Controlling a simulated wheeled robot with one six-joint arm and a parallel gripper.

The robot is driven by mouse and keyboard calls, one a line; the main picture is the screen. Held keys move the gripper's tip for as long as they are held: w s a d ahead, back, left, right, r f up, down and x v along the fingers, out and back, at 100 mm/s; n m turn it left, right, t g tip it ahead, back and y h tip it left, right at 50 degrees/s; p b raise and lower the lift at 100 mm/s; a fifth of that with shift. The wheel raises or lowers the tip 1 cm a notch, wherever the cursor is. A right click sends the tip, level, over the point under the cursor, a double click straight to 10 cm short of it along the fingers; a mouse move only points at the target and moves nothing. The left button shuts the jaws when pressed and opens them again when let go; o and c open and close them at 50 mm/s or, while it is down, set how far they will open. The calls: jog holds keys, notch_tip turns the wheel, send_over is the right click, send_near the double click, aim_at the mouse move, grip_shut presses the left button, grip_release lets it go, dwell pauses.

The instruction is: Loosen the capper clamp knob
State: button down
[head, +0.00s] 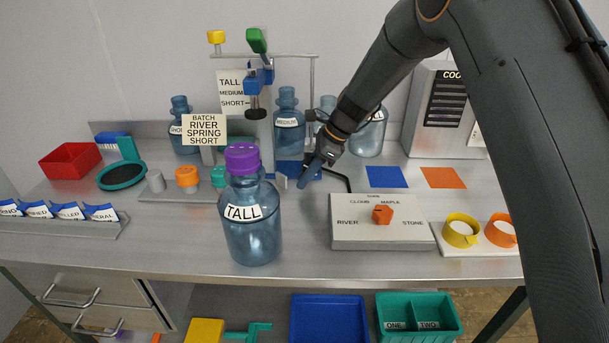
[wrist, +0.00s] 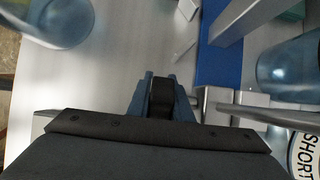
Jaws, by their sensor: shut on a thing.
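The capper stands at the back centre, with a green top (head: 256,40), a blue head (head: 256,78) and a blue base (head: 290,168). A blue jug (head: 289,130) stands at its base. My gripper (head: 305,180) is low at the front right of that base. In the wrist view my blue fingers (wrist: 161,95) are shut on a dark block (wrist: 161,100), which looks like the clamp knob. A grey metal part with a rod (wrist: 215,103) lies just to its right. The blue base (wrist: 222,65) also shows there. In the head view my fingers hide the knob.
A TALL jug (head: 251,225) with a purple cap stands front left of my gripper. A panel with an orange knob (head: 382,214) lies to the right. A black bent bar (head: 346,181) runs close beside my gripper. Blue and orange squares (head: 387,177) lie behind the panel.

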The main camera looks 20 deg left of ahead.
jog(key=c, duration=1.9)
grip_release()
jog(key=shift+o, duration=0.2)
jog(key=shift+b+v, duration=1.2)
jog(key=shift+v, duration=2.7)
jog(key=shift+d, duration=0.1)
